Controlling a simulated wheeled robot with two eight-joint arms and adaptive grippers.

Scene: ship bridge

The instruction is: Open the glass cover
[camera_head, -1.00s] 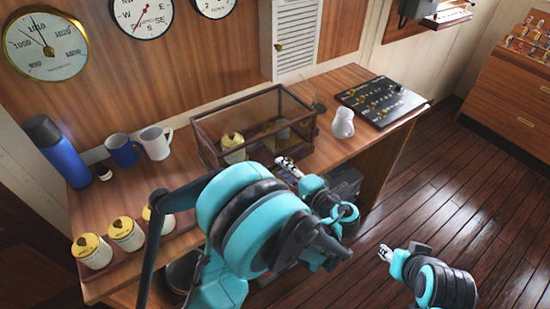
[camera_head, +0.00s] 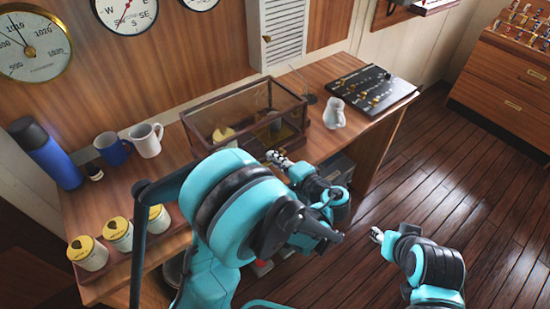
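The glass cover (camera_head: 246,92) is a clear, dark-framed box on the wooden desk, and it looks closed. A yellow-lidded jar (camera_head: 224,135) and a darker, unclear object show through its glass. My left gripper (camera_head: 278,158) is just in front of the case's lower front edge, towards its right end. It seems empty; whether it touches the frame or how far its fingers are apart is unclear. My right gripper (camera_head: 377,236) is over the floor to the right of the desk, away from the case, with its finger opening too small to tell.
Several yellow-lidded jars (camera_head: 118,234) stand on a tray at the desk's front left. A blue bottle (camera_head: 46,155), a blue mug (camera_head: 112,149) and a white mug (camera_head: 146,140) stand behind. A white jug (camera_head: 334,114) and black panel (camera_head: 372,88) are right of the case.

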